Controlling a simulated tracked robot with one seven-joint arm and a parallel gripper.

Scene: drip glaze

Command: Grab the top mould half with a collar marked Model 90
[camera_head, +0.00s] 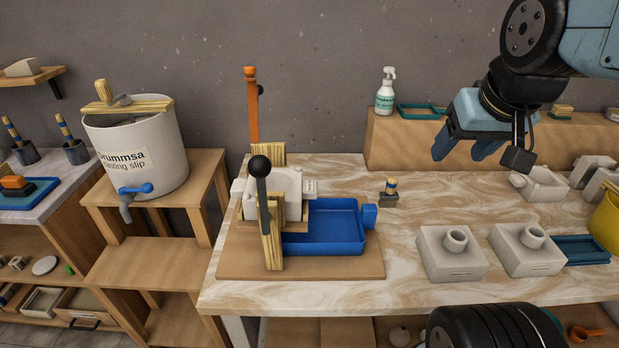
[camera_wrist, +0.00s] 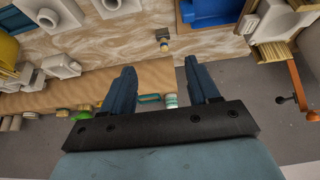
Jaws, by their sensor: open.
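Two pale mould halves with round collars on top stand side by side on the marbled table in the head view, a left one (camera_head: 436,262) and a right one (camera_head: 521,262). Each has a small label on its front face, too small to read, so I cannot tell which is Model 90. They also show at the top of the wrist view, one at the left (camera_wrist: 65,17) and one nearer the middle (camera_wrist: 118,5). My gripper (camera_head: 466,152) is open and empty, high above the table's back edge, apart from both. Its spread fingers (camera_wrist: 159,68) show in the wrist view.
More pale mould pieces (camera_head: 547,185) stand at the back right by a yellow container (camera_head: 607,222). A teal tray (camera_head: 585,251) lies right of the collared halves. A blue tray (camera_head: 325,232) sits on a wooden board at left. A small brush holder (camera_head: 388,198) stands mid-table.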

